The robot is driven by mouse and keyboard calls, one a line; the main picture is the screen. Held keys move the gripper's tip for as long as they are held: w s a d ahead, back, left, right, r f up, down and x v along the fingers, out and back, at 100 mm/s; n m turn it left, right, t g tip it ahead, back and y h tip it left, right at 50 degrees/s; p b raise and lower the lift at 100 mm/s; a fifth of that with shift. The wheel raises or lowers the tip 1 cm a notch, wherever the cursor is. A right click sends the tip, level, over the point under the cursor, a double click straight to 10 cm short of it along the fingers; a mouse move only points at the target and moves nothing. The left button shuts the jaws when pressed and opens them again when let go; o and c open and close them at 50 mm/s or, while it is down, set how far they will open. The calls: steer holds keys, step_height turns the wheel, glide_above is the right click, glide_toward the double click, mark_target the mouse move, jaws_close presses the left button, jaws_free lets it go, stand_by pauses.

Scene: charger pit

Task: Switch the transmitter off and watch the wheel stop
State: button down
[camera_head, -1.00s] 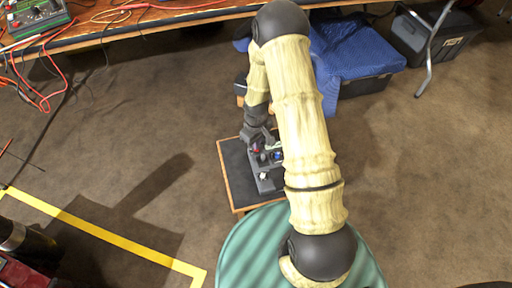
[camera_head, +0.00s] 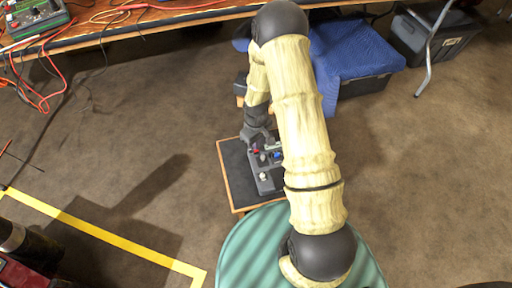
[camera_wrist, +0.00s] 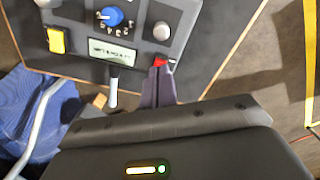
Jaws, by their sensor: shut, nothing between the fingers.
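A dark grey control box (camera_head: 270,180), seemingly the transmitter, sits on a black, wood-edged board (camera_head: 236,176). The wrist view shows its panel (camera_wrist: 134,30) with a blue knob (camera_wrist: 111,16), a yellow switch (camera_wrist: 56,40), a lit display (camera_wrist: 112,52) and a silver knob (camera_wrist: 161,30). A small red part (camera_wrist: 159,61), perhaps a switch, is at the panel's edge. My gripper (camera_wrist: 158,70) is shut and empty, its tips at the red part; I cannot tell if they touch. A pale lever (camera_wrist: 114,88) stands beside them. I cannot make out a wheel.
A ribbed green round surface (camera_head: 240,255) is in front of the board. A workbench (camera_head: 130,30) with red cables (camera_head: 45,85) runs along the back. A blue cloth (camera_head: 350,50) and a dark bin (camera_head: 435,40) are at back right. Yellow tape (camera_head: 100,235) marks the floor.

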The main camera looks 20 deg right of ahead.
steer(key=shift+f+b, duration=0.45)
steer(key=shift+f, duration=0.45)
stand_by(0.5)
steer(key=shift+a+r+p, duration=0.1)
steer(key=shift+r+p, duration=0.45)
step_height(320, 180, up, 6)
steer(key=p, duration=0.5)
steer(key=shift+p, duration=0.4)
